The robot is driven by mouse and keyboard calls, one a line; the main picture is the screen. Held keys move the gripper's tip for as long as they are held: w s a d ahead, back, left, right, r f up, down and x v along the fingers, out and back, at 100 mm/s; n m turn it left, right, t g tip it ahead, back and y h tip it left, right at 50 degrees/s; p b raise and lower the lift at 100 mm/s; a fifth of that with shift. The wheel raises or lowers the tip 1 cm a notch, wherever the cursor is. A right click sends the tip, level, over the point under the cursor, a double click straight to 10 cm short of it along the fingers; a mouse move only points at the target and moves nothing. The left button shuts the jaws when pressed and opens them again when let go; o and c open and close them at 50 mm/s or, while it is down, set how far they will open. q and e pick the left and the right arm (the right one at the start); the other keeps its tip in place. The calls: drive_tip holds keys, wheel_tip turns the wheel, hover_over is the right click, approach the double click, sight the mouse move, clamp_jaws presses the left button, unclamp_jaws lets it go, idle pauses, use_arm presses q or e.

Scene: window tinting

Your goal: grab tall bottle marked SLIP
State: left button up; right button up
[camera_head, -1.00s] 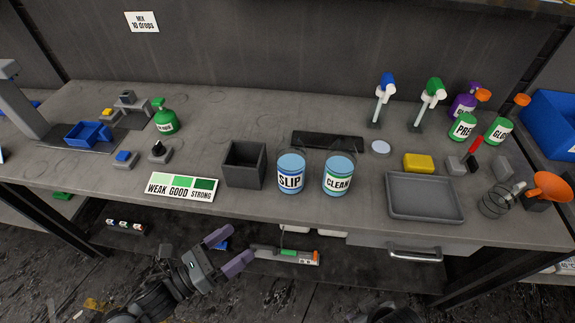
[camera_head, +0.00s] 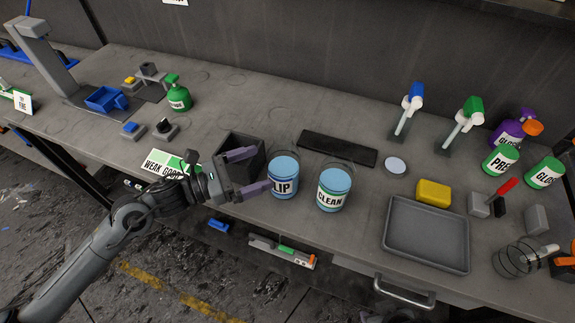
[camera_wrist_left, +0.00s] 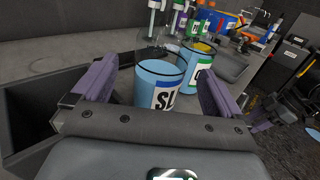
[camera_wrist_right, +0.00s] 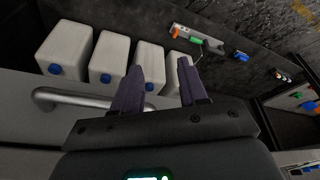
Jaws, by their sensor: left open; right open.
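The container marked SLIP (camera_head: 284,180) is a light-blue, bucket-like cylinder with a white and dark-blue label, standing upright near the table's front edge. My left gripper (camera_head: 262,169) is open just left of it, fingers pointing at it. In the left wrist view the SLIP container (camera_wrist_left: 158,88) shows ahead between the spread fingers of the left gripper (camera_wrist_left: 155,68); I cannot tell whether they touch it. A similar container marked CLEAN (camera_head: 334,190) stands right beside it. My right gripper (camera_wrist_right: 160,64) is open and empty, below the tabletop near a drawer handle (camera_wrist_right: 95,100).
A dark open box (camera_head: 238,148) stands left of SLIP, partly behind my left gripper. A grey tray (camera_head: 428,262) and yellow sponge (camera_head: 433,192) are to the right. A dark flat mat (camera_head: 338,148) lies behind. White jugs (camera_wrist_right: 108,60) stand near my right gripper.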

sight(282, 160)
use_arm(q)
drive_tip(key=shift+s+x, duration=0.2)
drive_tip(key=shift+x, duration=3.35)
drive_tip(key=shift+d+r, duration=0.1)
drive_tip(key=shift+r, duration=0.05)
drive_tip(key=shift+s, duration=0.1)
drive_tip(key=c, duration=0.9)
